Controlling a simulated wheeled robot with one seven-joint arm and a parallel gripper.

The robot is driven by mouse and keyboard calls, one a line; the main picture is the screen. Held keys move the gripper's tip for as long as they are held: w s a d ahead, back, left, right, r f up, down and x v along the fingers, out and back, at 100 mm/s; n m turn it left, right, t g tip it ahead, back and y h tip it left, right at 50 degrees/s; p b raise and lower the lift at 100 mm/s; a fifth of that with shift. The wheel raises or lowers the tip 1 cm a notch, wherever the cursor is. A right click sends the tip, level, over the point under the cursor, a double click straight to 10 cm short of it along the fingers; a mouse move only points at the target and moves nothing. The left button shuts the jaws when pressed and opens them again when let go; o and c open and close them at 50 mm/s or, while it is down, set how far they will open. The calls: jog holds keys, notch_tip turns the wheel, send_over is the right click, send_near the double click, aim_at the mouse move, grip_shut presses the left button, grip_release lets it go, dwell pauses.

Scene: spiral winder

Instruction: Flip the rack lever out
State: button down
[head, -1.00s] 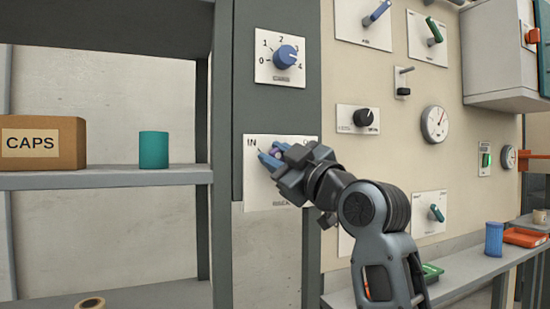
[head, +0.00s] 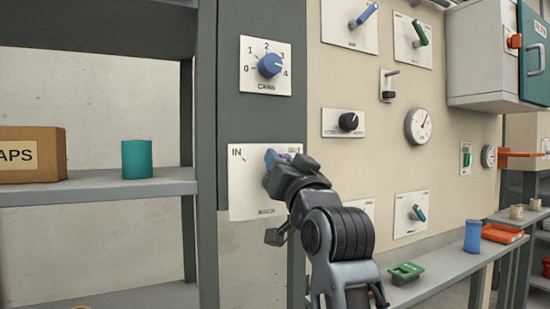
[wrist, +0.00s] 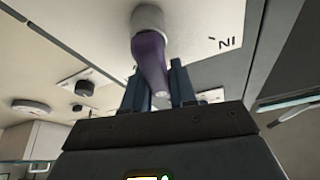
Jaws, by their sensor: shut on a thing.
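The rack lever plate (head: 248,190) is a white panel on the dark grey post in the head view, marked IN at left and OUT at right. The rack lever (wrist: 149,58) is purple on a pale round hub in the wrist view. My gripper (head: 278,157) is at the upper right of the plate, near the OUT mark. In the wrist view its two blue fingers (wrist: 158,80) stand on either side of the lever's free end, shut on it. In the head view my gripper hides most of the lever.
A blue CAMS knob (head: 270,65) is above the plate. More levers, a black knob (head: 348,121) and a gauge (head: 418,125) are on the beige panel to the right. A shelf at left holds a box (head: 30,155) and a teal cylinder (head: 136,158).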

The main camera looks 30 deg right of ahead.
jog(key=m+h, duration=0.1)
jog(key=m, duration=0.1)
jog(key=d+f+m+g+h+b, duration=0.1)
jog(key=m, duration=0.2)
jog(key=d+m+h, duration=0.1)
jog(key=m, duration=0.2)
jog(key=shift+f+g, duration=0.15)
jog(key=shift+g, duration=0.25)
jog(key=shift+h, duration=0.4)
jog(key=c, duration=1)
grip_release()
jog(key=b+v, duration=0.2)
jog(key=v, duration=0.5)
jog(key=shift+s, duration=0.4)
jog(key=shift+f, duration=0.1)
